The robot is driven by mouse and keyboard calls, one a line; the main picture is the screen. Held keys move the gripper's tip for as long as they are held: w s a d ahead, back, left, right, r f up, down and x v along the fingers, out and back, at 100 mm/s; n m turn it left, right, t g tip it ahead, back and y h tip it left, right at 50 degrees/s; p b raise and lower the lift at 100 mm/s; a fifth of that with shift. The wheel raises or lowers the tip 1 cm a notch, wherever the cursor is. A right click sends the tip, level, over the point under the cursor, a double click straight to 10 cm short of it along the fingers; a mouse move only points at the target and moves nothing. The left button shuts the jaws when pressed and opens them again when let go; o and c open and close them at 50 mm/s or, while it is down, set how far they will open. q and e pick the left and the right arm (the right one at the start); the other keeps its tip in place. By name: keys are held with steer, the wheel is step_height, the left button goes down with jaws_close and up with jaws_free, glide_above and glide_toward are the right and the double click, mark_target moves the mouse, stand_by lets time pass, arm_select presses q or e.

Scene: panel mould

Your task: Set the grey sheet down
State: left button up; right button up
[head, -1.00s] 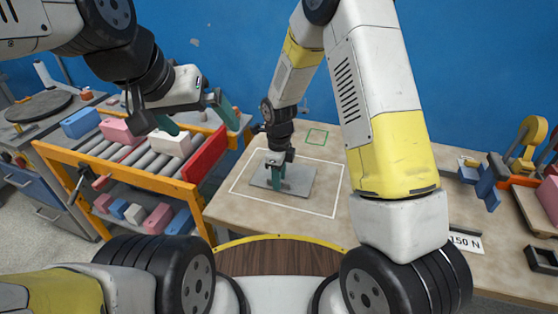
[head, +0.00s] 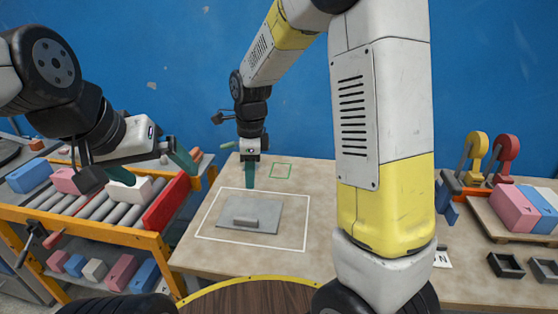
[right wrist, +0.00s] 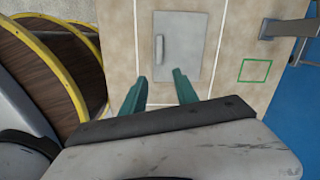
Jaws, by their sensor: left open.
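The grey sheet (head: 266,214) lies flat on the table inside a white outline, with a raised grey grip block (head: 245,215) on top. It also shows in the right wrist view (right wrist: 190,58) beyond my fingertips. My right gripper (head: 250,185) is above the table near the far side of the sheet, apart from it. In the right wrist view its green fingers (right wrist: 159,74) are spread with nothing between them. My left gripper (head: 152,164) is open above the roller rack at the left, near a white block (head: 130,190).
The orange-framed roller rack (head: 97,228) with pink, blue and white blocks and a red end plate (head: 166,200) stands left of the table. A small green outline (head: 281,171) is behind the white one. Red and yellow clamps, blocks and black trays (head: 506,265) are at the right.

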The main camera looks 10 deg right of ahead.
steer(key=s+d+r+n+t, duration=0.2)
steer(key=s+d+r+n, duration=0.4)
steer(key=s+n, duration=0.3)
steer(key=s+d+r+n+t+y, duration=0.1)
steer(key=s+d+r+n+t, duration=0.2)
steer(key=s+d+r+n, duration=0.3)
steer(key=s+r+n, duration=0.3)
steer(key=n, duration=0.1)
steer(key=shift+s+r+t, duration=0.15)
steer(key=shift+r+t, duration=0.05)
steer(key=shift+t, duration=0.1)
